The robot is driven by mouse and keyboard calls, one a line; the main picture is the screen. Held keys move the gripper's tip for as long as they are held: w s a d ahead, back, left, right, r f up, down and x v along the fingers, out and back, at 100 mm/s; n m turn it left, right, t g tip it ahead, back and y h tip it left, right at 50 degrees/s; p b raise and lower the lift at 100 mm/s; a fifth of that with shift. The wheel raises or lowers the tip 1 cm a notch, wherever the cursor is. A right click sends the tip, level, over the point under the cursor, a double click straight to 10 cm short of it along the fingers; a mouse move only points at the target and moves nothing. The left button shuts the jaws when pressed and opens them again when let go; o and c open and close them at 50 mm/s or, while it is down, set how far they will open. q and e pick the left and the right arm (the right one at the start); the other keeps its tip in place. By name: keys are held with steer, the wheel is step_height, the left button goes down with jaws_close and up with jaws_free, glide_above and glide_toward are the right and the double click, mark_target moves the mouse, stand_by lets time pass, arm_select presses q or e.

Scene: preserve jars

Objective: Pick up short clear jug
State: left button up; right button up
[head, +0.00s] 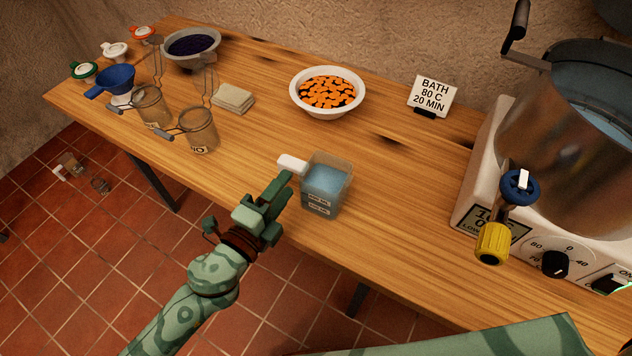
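The short clear jug (326,187) stands upright on the wooden table near its front edge. It is see-through and square-sided, with pale blue contents, small labels on its front and a white handle (291,164) pointing left. My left gripper (284,181) is just left of the jug, with its fingertips close below the handle. I cannot tell whether they touch the handle, nor whether a gap lies between the fingers. My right gripper is out of view.
Two clear jars (201,130) (151,107), a blue funnel (115,79) and a dark-filled bowl (191,47) stand at the left. A bowl of orange slices (327,91) and a sign (432,95) are behind the jug. A steel bath (565,150) stands right.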

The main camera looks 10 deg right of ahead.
mark_target(296, 172)
arm_select(q)
steer(key=x, duration=0.6)
steer(key=shift+w+f, duration=0.25)
steer(key=shift+f, duration=0.15)
steer(key=shift+s, duration=0.1)
steer(key=shift+r, duration=0.1)
jaws_close()
